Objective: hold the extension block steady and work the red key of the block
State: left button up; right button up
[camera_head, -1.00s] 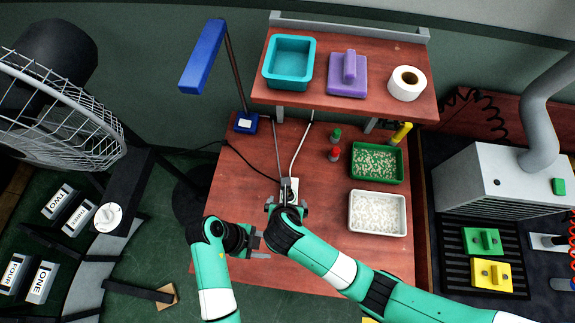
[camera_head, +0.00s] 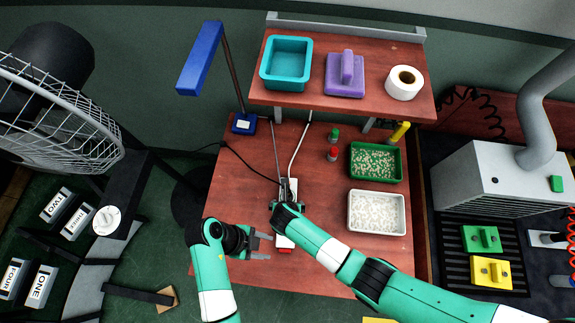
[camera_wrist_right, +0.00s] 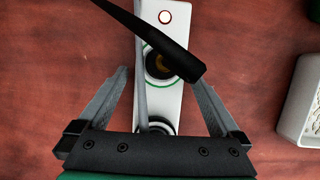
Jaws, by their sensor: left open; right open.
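The white extension block (camera_head: 284,242) lies on the red-brown table, its far part largely hidden by my right gripper in the head view. Its red key (camera_head: 285,251) shows at the near end. In the right wrist view the block (camera_wrist_right: 174,108) has round sockets and a small red round spot at the top; a black bar-like part crosses over it. My right gripper (camera_head: 286,204) is open, with its fingers on either side of the block in the wrist view (camera_wrist_right: 160,95). My left gripper (camera_head: 265,247) is open, just left of the near end and red key.
A green tray (camera_head: 356,176) and a white tray (camera_head: 352,228) of pellets stand to the right. Red (camera_head: 332,154) and green-topped small bottles stand behind. A blue lamp (camera_head: 201,58) and black cord are at the left. A shelf (camera_head: 322,102) overhangs the back.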

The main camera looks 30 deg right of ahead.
jog(key=shift+w+f, duration=0.1)
jog(key=shift+f, duration=0.15)
grip_shut()
jog(key=shift+c, duration=2.2)
grip_release()
grip_shut()
